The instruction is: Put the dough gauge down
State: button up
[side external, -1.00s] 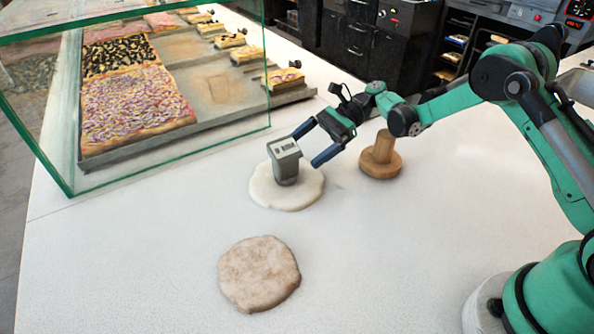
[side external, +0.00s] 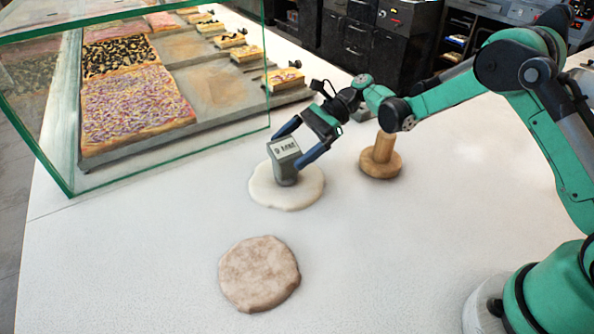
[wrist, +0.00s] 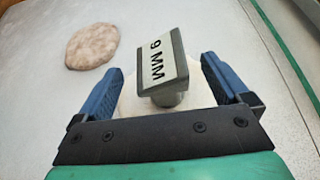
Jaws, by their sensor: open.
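The dough gauge (side external: 285,172), a grey block with a pale lettered label on its slanted top, stands upright on a flat white dough round (side external: 305,193). In the wrist view the gauge (wrist: 168,62) is between my fingers, with a gap on both sides, and the white dough round (wrist: 130,103) shows beneath it. My gripper (side external: 287,152) is open, its blue fingers reaching past both sides of the gauge's top. The wrist view shows my gripper (wrist: 163,68) with its fingers apart. The gauge's foot on the dough is partly hidden in the wrist view.
A tan dough round (side external: 258,274) lies on the counter in front. A wooden press (side external: 381,165) with an upright handle stands close to the right. A glass case (side external: 160,170) with pizza trays is at the back left. The front counter (side external: 390,270) is clear.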

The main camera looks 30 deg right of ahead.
jog(key=shift+a+f, duration=0.1)
jog(key=c, duration=1.4)
grip_shut()
jog(key=shift+r, duration=0.2)
